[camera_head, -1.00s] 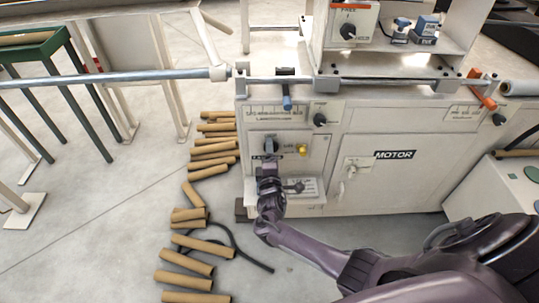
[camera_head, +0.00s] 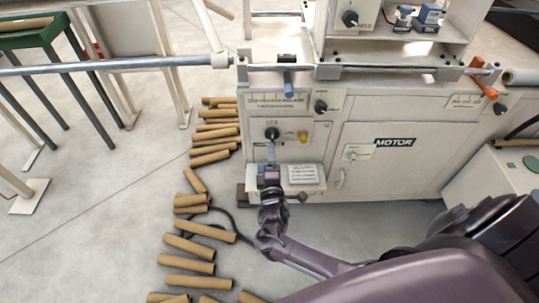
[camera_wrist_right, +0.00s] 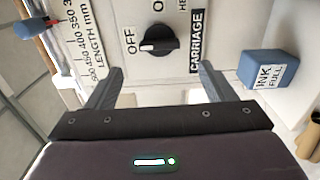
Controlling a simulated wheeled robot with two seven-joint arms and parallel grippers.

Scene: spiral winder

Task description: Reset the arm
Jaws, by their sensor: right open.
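My right gripper (camera_head: 270,152) is in front of the machine's lower left panel, just below the black rotary knob (camera_head: 272,133). In the right wrist view the gripper (camera_wrist_right: 158,82) has its two fingers wide apart with nothing between them. The black knob (camera_wrist_right: 158,45) lies beyond the fingertips, clear of them. It sits between OFF and ON marks beside a CARRIAGE label (camera_wrist_right: 196,42), with its pointer toward OFF. My right arm comes in from the lower right. My left gripper is not in view.
The white machine (camera_head: 375,175) has a MOTOR panel (camera_head: 395,142) to the right. A steel rod (camera_head: 120,64) runs out left. Several cardboard tubes (camera_head: 188,246) lie on the floor near my arm. A blue INK FULL box (camera_wrist_right: 267,70) shows in the wrist view.

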